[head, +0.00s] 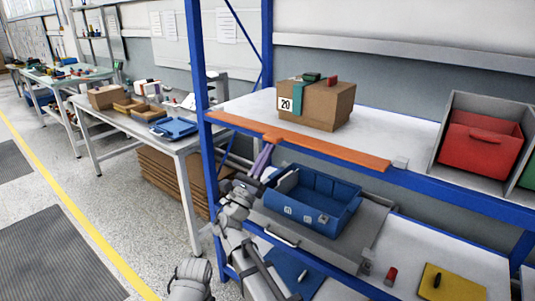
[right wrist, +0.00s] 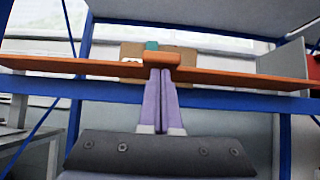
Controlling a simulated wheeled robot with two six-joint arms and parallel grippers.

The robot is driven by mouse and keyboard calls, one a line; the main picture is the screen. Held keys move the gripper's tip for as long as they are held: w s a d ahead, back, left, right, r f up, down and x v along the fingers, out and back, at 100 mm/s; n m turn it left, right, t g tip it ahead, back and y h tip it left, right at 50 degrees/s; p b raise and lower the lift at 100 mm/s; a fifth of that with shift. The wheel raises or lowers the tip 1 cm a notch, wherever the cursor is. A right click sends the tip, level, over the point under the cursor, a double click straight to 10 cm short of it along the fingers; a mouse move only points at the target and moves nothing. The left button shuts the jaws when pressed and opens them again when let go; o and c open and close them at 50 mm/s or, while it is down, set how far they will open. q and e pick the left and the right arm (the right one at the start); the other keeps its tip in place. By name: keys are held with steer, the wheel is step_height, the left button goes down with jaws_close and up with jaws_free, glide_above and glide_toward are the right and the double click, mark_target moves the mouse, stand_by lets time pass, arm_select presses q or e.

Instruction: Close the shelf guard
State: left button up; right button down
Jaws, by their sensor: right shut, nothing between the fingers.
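The shelf guard (head: 330,149) is a long orange bar along the front edge of the upper shelf, with a raised orange tab (head: 272,136) near its left part. It spans most of the right wrist view (right wrist: 220,69), with the tab (right wrist: 162,58) in the middle. My right gripper (head: 264,152) is shut and empty, its purple fingers pointing up just below the tab. In the right wrist view its fingertips (right wrist: 160,72) appear at the bar's lower side; I cannot tell whether they touch. A small grey block (head: 400,162) sits at the guard's right end. My left gripper is not in view.
A cardboard box (head: 322,104) marked 20 stands on the upper shelf behind the guard. A red bin (head: 480,143) is at the right. A blue crate (head: 311,200) sits on a grey tray below, close to my right arm. Blue uprights (head: 196,60) frame the shelf.

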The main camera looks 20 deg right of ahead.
step_height(320, 180, up, 13)
steer(key=g+y+p, duration=0.9)
steer(key=y+p, duration=0.3)
steer(key=p, duration=2.9)
glide_above(282, 133)
steer(key=a, duration=0.1)
steer(key=shift+s+a+r, duration=0.1)
steer(key=shift+s+r, duration=0.05)
steer(key=shift+s, duration=0.2)
steer(key=shift+w+d+g, duration=0.2)
steer(key=shift+d+g, duration=0.1)
steer(key=shift+g, duration=0.1)
steer(key=shift+w+d, duration=0.2)
steer(key=shift+d, duration=0.05)
